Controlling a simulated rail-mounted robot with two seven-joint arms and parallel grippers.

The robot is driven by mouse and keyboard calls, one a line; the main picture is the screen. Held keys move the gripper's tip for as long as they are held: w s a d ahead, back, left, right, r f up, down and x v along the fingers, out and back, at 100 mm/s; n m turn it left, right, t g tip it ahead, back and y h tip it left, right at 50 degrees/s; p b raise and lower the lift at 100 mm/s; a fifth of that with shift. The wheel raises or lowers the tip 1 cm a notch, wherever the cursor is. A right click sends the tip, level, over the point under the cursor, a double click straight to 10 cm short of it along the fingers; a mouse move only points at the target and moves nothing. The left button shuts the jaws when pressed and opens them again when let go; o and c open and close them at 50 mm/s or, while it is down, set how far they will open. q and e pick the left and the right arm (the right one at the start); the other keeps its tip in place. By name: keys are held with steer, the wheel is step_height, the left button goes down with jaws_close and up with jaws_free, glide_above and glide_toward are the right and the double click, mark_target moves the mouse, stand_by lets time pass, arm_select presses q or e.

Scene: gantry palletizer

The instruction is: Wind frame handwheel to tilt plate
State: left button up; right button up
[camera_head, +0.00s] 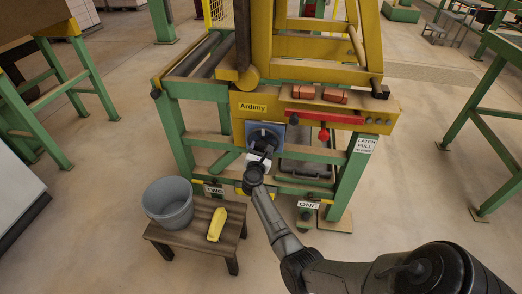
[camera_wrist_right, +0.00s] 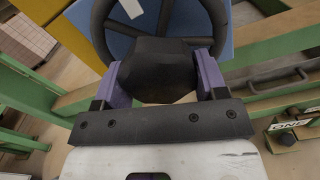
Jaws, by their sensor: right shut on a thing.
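The dark round handwheel (camera_head: 263,138) sits in front of a blue panel (camera_head: 278,130) on the front of the yellow and green frame (camera_head: 258,106). My right gripper (camera_head: 259,163) is at the handwheel. In the right wrist view the purple fingers (camera_wrist_right: 160,78) are shut on a dark block-shaped part of the handwheel (camera_wrist_right: 155,65), one finger on each side. The wheel's rim and spokes show beyond it, with the blue panel (camera_wrist_right: 245,22) behind. My gripper and wrist cover the wheel's lower part in the head view. My left gripper is not in view.
A low wooden stool (camera_head: 190,240) with a grey bucket (camera_head: 168,203) and a yellow object (camera_head: 217,224) stands left of my arm. A red knob (camera_head: 323,134) and a "LATCH PULL" sign (camera_head: 365,146) are on the frame's right. Open floor lies farther right.

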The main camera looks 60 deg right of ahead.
steer(key=c, duration=0.3)
steer(key=shift+c, duration=0.2)
